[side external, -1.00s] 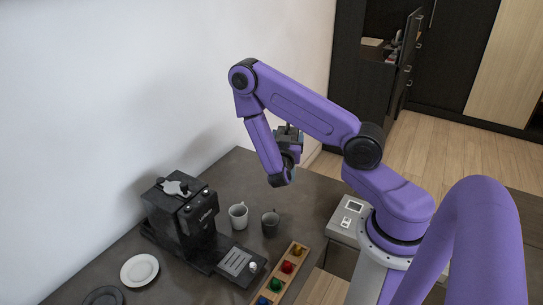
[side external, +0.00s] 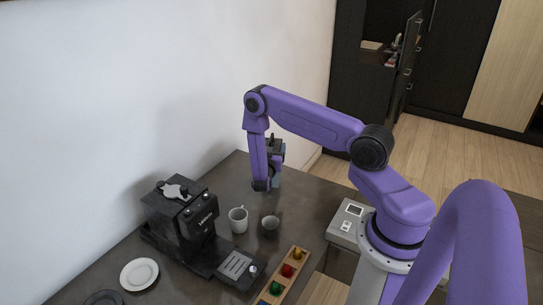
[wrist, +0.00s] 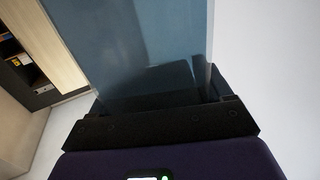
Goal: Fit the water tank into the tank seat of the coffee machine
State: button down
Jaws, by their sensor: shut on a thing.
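The water tank (wrist: 145,45) is a bluish see-through box that fills the upper middle of the wrist view. My gripper (wrist: 160,105) is shut on it, with the black jaws at its near end. In the side view my gripper (side external: 274,152) is above the far part of the counter, partly behind my purple forearm, and little of the tank can be made out. The black coffee machine (side external: 182,222) stands at the left against the wall, well apart from the tank. I cannot make out its tank seat from here.
A white mug (side external: 238,220) and a dark grey cup (side external: 270,226) stand between the machine and my base. A wooden rack (side external: 277,291) holds several coloured capsules at the front. A white plate (side external: 139,273) lies left of the machine. The counter's far end is clear.

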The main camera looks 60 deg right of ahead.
jog(key=shift+f, duration=1.45)
grip_release()
jog(key=v, duration=1.2)
